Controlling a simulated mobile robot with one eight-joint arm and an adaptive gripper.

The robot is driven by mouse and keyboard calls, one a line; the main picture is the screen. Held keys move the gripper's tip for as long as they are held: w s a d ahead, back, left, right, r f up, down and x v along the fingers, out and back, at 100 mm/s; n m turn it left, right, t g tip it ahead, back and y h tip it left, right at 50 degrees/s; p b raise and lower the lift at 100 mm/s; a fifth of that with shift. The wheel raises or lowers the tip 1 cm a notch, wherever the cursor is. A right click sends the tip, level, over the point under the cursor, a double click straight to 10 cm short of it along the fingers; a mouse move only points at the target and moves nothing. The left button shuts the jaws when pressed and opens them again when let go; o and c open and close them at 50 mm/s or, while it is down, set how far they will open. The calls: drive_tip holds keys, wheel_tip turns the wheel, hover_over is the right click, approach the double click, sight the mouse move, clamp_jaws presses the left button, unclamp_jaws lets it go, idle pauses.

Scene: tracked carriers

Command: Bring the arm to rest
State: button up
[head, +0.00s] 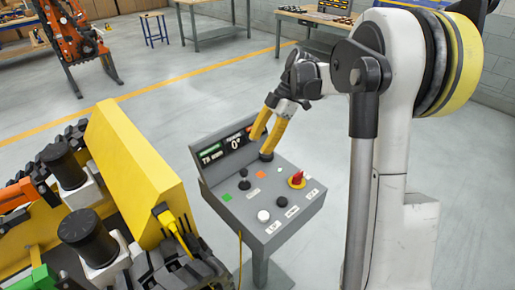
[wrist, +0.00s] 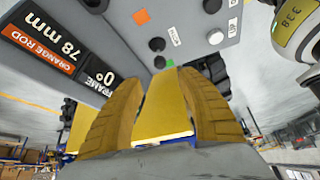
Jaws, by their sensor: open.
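My gripper (head: 261,146) hangs from my white arm over the back part of a grey control console (head: 290,222). Its two yellow fingers are apart and nothing is held between them; they also show in the wrist view (wrist: 160,80). In the head view the fingers overlap the console's display (head: 233,147); I cannot tell whether they touch the console. In the wrist view the display (wrist: 62,42) reads "78 mm", "ORANGE ROD" and "0°", upside down.
The console carries a red knob (head: 297,179), a white button (head: 263,216), black knobs and a green patch (head: 227,197). A yellow-walled machine (head: 135,160) stands close on the left. An orange machine (head: 75,38) and workbenches (head: 215,35) stand behind. Open grey floor lies between.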

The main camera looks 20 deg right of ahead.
idle(0.3)
drive_tip(key=s+a+r+m+t+h, duration=0.3)
drive_tip(key=s+a+r+m, duration=0.25)
drive_tip(key=s+m, duration=0.3)
drive_tip(key=s+a+f+m+t+h, duration=0.1)
drive_tip(key=s+m+t, duration=0.1)
drive_tip(key=s+m, duration=0.3)
drive_tip(key=s+a+f+m+t+h, duration=0.1)
drive_tip(key=s+a+m+t, duration=0.1)
drive_tip(key=s+m, duration=0.3)
drive_tip(key=shift+s+a+t+h, duration=0.3)
drive_tip(key=shift+s+h, duration=0.1)
drive_tip(key=shift+s, duration=0.95)
